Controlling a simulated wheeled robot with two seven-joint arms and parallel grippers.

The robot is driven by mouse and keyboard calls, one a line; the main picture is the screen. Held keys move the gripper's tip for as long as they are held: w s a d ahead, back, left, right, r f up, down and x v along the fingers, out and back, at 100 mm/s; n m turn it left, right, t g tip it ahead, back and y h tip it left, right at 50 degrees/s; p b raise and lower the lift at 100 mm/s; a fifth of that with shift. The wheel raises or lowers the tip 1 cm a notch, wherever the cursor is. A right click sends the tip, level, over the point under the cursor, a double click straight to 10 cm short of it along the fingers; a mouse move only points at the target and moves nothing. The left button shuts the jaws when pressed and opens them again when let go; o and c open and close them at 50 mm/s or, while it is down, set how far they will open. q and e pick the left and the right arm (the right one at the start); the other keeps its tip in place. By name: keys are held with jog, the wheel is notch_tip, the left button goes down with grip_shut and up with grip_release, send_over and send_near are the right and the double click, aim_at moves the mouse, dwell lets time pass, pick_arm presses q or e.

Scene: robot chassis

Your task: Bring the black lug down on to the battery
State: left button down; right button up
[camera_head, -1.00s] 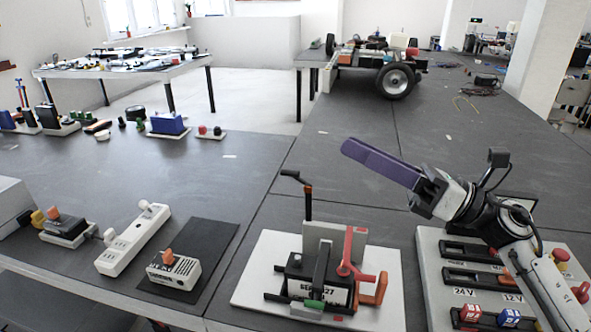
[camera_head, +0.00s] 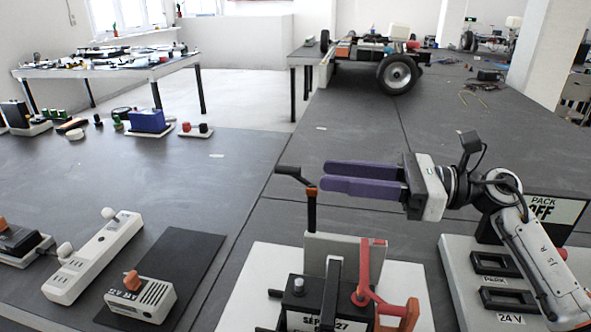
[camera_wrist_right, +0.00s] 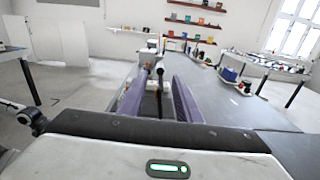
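The battery (camera_head: 315,316) is a dark box with a label on its front, on a white base plate at the bottom centre. A bare grey terminal stud (camera_head: 298,285) shows on its top left. The black lug (camera_head: 293,175) seems to be the black arm raised above it, tilted up to the left from an orange piece on a black upright. The red lug (camera_head: 360,297) rests at the battery's right terminal. My right gripper (camera_head: 323,175) is open, its purple fingers pointing left with tips close beside the orange piece. Contact is unclear. My left gripper is not in view.
A panel with slots and a 24 V label (camera_head: 509,321) stands right of the battery, under my right arm. A white power strip (camera_head: 95,258) and a small labelled box (camera_head: 141,297) lie left. A wheeled chassis (camera_head: 375,62) is at the back. The table behind the gripper is clear.

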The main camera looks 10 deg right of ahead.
aim_at(300, 172)
jog(key=p+x, duration=0.1)
jog(key=x, duration=0.5)
jog(key=shift+a+r, duration=0.15)
jog(key=shift+w+a, duration=0.3)
jog(key=shift+a, duration=0.35)
grip_shut()
jog(key=shift+f, duration=0.2)
